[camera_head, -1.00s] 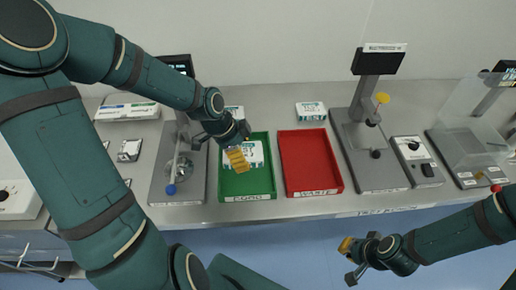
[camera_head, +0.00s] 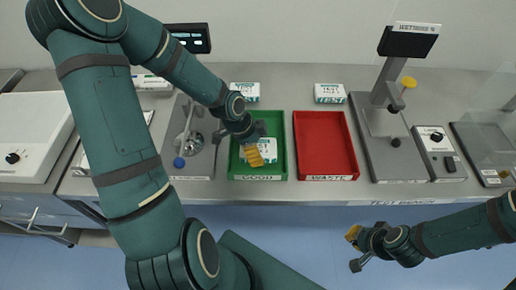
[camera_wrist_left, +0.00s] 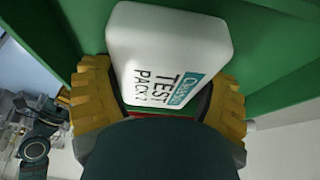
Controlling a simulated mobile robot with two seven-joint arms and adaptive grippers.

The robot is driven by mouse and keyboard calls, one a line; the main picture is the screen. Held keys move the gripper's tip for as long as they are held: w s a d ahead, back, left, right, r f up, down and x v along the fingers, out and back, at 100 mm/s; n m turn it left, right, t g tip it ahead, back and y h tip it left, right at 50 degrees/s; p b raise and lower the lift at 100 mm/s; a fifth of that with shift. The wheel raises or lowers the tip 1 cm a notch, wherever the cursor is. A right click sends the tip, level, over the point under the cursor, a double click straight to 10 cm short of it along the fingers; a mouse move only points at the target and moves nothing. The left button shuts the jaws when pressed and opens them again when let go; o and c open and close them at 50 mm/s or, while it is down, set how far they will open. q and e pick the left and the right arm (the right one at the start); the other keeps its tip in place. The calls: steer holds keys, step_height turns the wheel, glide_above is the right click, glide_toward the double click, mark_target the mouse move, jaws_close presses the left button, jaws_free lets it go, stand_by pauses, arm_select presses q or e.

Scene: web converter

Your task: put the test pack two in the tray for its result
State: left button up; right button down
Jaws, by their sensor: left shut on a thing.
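In the head view my left gripper (camera_head: 256,152) is over the green tray (camera_head: 282,150), labelled GOOD, shut on this pack, which is partly hidden. Two other white packs stand behind the trays, one behind the green tray (camera_head: 245,92) and one behind the red tray (camera_head: 329,93); their numbers are too small to read. The red tray (camera_head: 325,145), labelled WASTE, is empty. My right gripper (camera_head: 355,250) is open and empty in front of the bench.
A weighing stand with a glass dish (camera_head: 190,145) and blue knob is left of the green tray. A tall tester stand (camera_head: 385,150) and a small control box (camera_head: 440,150) are to the right. Clear bench lies between the two rear packs.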

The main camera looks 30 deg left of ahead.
arm_select(q)
steer(key=o, duration=1.1)
steer(key=shift+o, duration=0.2)
steer(key=p+v, duration=0.5)
steer(key=v, duration=0.7)
steer(key=shift+s, duration=0.2)
